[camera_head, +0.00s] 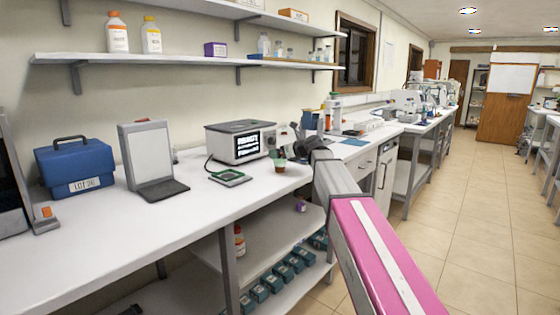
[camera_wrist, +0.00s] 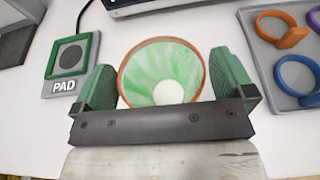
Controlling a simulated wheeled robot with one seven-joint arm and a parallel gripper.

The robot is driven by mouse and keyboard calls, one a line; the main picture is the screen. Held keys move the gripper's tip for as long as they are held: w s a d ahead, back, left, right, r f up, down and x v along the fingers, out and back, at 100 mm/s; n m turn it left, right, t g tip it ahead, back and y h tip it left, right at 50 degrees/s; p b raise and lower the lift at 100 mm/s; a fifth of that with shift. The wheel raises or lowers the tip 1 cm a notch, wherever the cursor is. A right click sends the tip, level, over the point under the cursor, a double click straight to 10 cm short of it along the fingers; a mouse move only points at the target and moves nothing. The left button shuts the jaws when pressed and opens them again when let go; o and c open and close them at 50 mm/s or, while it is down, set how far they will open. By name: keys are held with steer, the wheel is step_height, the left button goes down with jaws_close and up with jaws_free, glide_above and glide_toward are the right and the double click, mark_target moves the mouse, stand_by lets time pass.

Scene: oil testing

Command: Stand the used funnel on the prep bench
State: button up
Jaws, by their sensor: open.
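The funnel (camera_wrist: 203,84) has an orange rim and a pale green inside with a whitish round centre. In the wrist view it sits between the two green fingers of my gripper (camera_wrist: 165,80), which are apart, one on each side of it. I cannot tell whether either finger touches it. In the head view the funnel (camera_head: 280,167) is small, near the front edge of the white prep bench (camera_head: 215,195), with my gripper (camera_head: 279,156) over it. Its lower part is hidden in the wrist view.
A green-framed pad (camera_wrist: 71,56) lies left of the funnel. A grey tray (camera_wrist: 262,62) with coloured rings is at the right. A boxy instrument with a screen (camera_head: 240,142) stands behind. A tilted panel (camera_head: 149,155) and blue case (camera_head: 76,165) stand further left.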

steer(key=c, duration=0.8)
steer(key=shift+r, duration=0.15)
